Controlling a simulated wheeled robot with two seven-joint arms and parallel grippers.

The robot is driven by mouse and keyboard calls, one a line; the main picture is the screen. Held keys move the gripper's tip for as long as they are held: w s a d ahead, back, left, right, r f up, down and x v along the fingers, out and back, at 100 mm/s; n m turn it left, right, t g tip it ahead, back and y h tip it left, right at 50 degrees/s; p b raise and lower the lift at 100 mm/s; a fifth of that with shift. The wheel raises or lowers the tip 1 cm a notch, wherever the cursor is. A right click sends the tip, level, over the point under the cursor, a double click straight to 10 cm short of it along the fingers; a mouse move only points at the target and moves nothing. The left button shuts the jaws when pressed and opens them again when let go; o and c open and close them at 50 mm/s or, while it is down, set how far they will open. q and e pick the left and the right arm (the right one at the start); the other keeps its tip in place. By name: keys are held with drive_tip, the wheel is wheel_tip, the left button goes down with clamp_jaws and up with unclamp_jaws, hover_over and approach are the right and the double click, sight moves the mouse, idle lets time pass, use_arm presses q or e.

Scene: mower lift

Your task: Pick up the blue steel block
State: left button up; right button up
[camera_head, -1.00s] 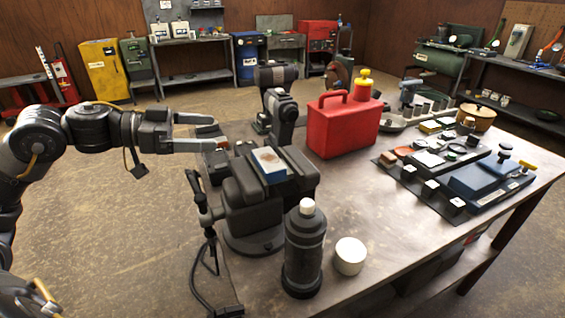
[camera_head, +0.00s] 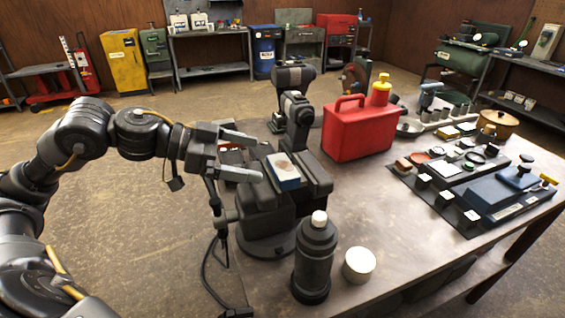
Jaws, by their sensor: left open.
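The blue steel block (camera_head: 286,178), with blue sides and a pale top with a brown patch, lies on top of the dark bench vise (camera_head: 262,207). My left gripper (camera_head: 252,155) is open and empty, just left of the block. Its two grey fingers are apart and point right toward the block. A small gap shows between the fingertips and the block in the picture. My right gripper is out of view.
A red fuel can (camera_head: 357,132) stands right of the vise, and a dark power tool (camera_head: 297,110) stands behind it. A dark bottle (camera_head: 315,262) and a white round tin (camera_head: 359,265) stand in front. Several small parts fill the table's right side.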

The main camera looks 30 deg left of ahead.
sight(284, 165)
use_arm(q)
drive_tip(key=shift+d, duration=0.2)
drive_tip(key=shift+w+d+f+p, duration=0.1)
drive_tip(key=shift+w+d+p, duration=0.15)
drive_tip(key=shift+p, duration=0.1)
drive_tip(key=p+x, duration=0.1)
drive_tip(key=x, duration=0.2)
drive_tip(key=shift+d+f, duration=0.15)
drive_tip(key=shift+f, duration=0.05)
drive_tip(key=shift+w+d+f+p, duration=0.3)
drive_tip(key=shift+w+d, duration=0.05)
drive_tip(key=shift+d, duration=0.05)
drive_tip(key=c, duration=0.9)
drive_tip(key=shift+c, duration=0.8)
drive_tip(key=shift+r, duration=0.1)
